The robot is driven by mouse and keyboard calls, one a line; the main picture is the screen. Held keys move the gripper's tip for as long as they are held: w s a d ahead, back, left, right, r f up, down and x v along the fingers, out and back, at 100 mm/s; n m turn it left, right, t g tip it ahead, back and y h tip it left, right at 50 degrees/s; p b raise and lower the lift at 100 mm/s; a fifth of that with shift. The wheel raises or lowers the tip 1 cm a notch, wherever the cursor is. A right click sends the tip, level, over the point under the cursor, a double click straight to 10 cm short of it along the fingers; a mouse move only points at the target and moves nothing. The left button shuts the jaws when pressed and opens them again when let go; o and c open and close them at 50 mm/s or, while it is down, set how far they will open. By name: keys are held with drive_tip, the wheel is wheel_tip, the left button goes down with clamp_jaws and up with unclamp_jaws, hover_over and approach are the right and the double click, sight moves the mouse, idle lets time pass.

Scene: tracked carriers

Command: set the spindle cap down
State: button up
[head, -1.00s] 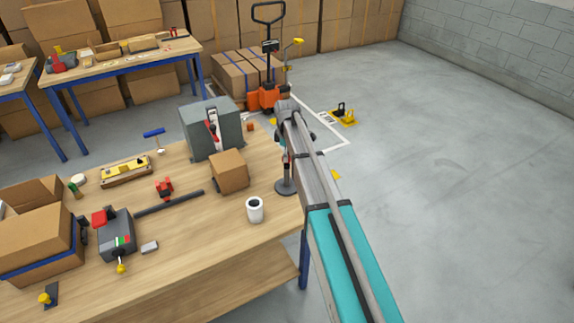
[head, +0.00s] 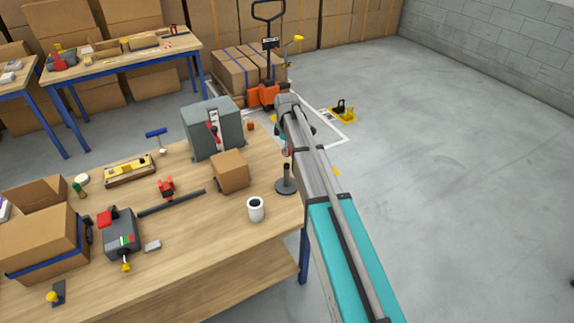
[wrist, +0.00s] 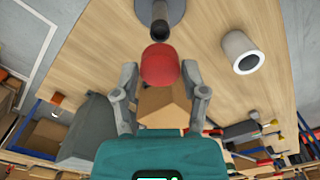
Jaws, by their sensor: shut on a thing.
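The red spindle cap (wrist: 160,64) is between the two fingertips of my gripper (wrist: 161,72) in the wrist view. My gripper is shut on it. The dark upright spindle (wrist: 160,27) on a round grey base stands just past the cap; its top end looks bare. In the head view the spindle (head: 287,176) stands near the right edge of the wooden bench (head: 215,245). A small bit of the red cap (head: 285,152) shows above it, beside my arm. My arm hides most of my gripper there.
A white cup (head: 255,209) stands near the spindle. A cardboard box (head: 230,172) and a grey cabinet (head: 213,133) stand behind it on the bench. Bare bench top lies left of the cup. Open floor (head: 450,180) is to the right.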

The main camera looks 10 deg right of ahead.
drive_tip(key=c, duration=0.6)
